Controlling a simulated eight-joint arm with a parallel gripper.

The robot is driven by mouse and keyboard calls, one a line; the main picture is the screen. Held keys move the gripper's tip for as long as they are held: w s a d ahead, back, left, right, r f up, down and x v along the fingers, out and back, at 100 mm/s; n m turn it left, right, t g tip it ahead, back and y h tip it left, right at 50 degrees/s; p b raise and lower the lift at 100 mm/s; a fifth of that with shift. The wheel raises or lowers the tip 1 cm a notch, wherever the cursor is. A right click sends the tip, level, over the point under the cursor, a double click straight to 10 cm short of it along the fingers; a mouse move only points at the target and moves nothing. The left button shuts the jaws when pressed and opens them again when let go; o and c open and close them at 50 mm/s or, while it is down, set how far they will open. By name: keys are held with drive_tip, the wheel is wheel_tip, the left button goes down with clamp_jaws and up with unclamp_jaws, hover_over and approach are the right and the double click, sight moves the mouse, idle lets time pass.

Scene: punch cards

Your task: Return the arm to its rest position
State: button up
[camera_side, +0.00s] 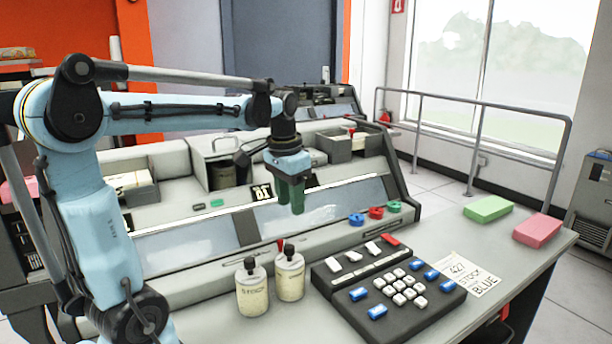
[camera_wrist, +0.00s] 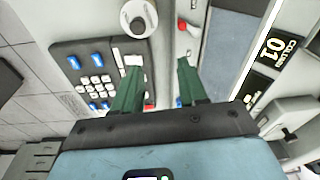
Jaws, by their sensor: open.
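My gripper (camera_side: 291,196) has green fingers and hangs from my light blue arm, above the sloped panel of the console (camera_side: 345,200) in the side view. In the wrist view my gripper (camera_wrist: 158,75) shows its two green fingers spread apart with nothing between them. The fingers touch nothing that I can see. My arm is bent at the elbow and reaches out from the left over the console.
Two bottles (camera_side: 251,290) stand on the desk beside a black keypad (camera_side: 388,290). A card (camera_side: 465,272) lies right of the keypad. A green block (camera_side: 488,208) and a pink block (camera_side: 538,230) lie at the right. A metal railing (camera_side: 480,101) stands behind.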

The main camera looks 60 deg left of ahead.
drive_tip(key=s+d+f+t, duration=0.1)
drive_tip(key=d+f+t, duration=0.1)
drive_tip(key=d, duration=0.6)
drive_tip(key=s+d+f+m+t, duration=0.1)
drive_tip(key=s+d+f+t, duration=0.1)
drive_tip(key=d, duration=0.6)
drive_tip(key=shift+s+f+t+h, duration=0.2)
drive_tip(key=shift+f+t+h, duration=0.1)
drive_tip(key=shift+f+t, duration=0.6)
drive_tip(key=shift+r, duration=0.1)
drive_tip(key=shift+c, duration=0.3)
